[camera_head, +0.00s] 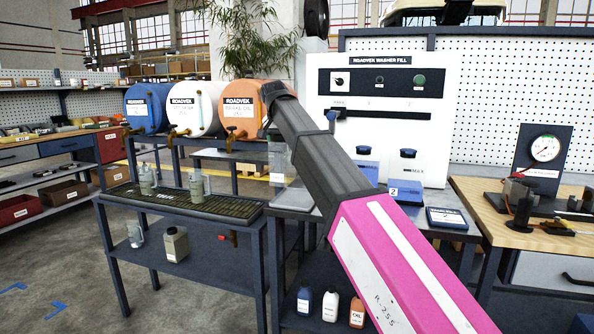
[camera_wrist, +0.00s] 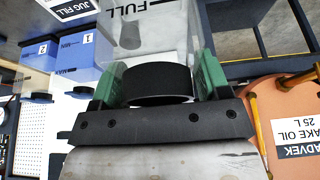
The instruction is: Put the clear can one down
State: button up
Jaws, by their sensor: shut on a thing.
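The clear can (camera_wrist: 150,55) is see-through with a black round cap (camera_wrist: 158,85). In the wrist view it sits between the green finger pads of my gripper (camera_wrist: 157,78), which is shut on it. My fingers are hidden there. A label reading FULL (camera_wrist: 128,11) shows behind the can in the wrist view. I cannot tell whether the can touches a surface.
The white washer-fill panel (camera_head: 388,150) rises behind. Bottles (camera_head: 330,306) stand on its lower shelf.

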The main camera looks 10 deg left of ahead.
jog(key=w+d+f, duration=0.3)
jog(key=w+f, duration=0.3)
jog(key=f, duration=0.2)
jog(key=shift+w+d+f, duration=0.3)
jog(key=shift+w, duration=0.1)
jog(key=shift+f, duration=0.1)
jog(key=o, duration=1.3)
jog(key=v, duration=1.2)
